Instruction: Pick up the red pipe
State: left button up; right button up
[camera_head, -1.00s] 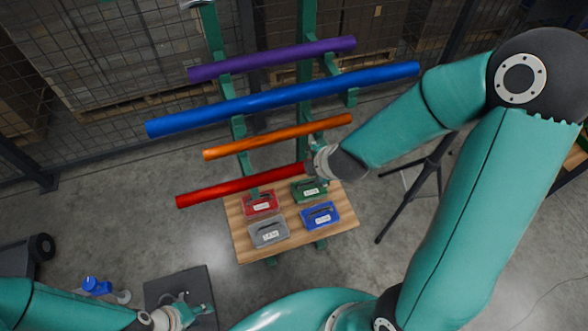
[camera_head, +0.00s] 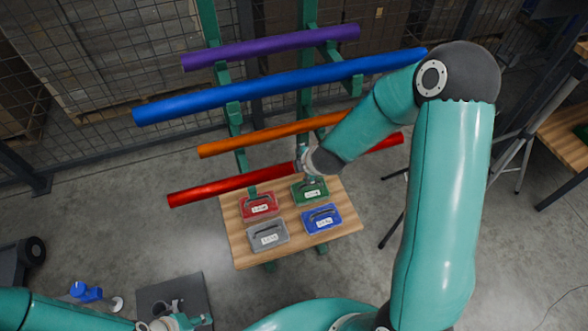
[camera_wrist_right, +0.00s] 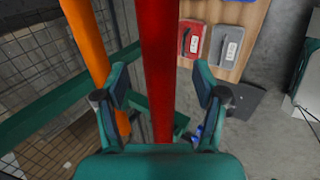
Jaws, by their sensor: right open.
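The red pipe (camera_head: 232,184) lies on the lowest arms of the green rack, under the orange pipe (camera_head: 250,137). Part of it is hidden behind my right arm, and its far end shows to the right of that arm. In the right wrist view the red pipe (camera_wrist_right: 158,70) runs between the two spread fingers of my right gripper (camera_wrist_right: 160,100), with a gap on each side. In the head view my right gripper (camera_head: 303,160) is at the pipe. My left gripper (camera_head: 185,322) is at the bottom left, small and partly cut off; its jaws are unclear.
A blue pipe (camera_head: 270,88) and a purple pipe (camera_head: 265,48) lie higher on the rack. A wooden table (camera_head: 345,215) below holds red, green, grey and blue cases. The orange pipe is close beside my right gripper in the wrist view (camera_wrist_right: 92,50). A tripod stands at the right.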

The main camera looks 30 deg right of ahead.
jog(key=x, duration=0.2)
jog(key=shift+w+f, duration=0.15)
jog(key=shift+f, duration=0.1)
grip_shut()
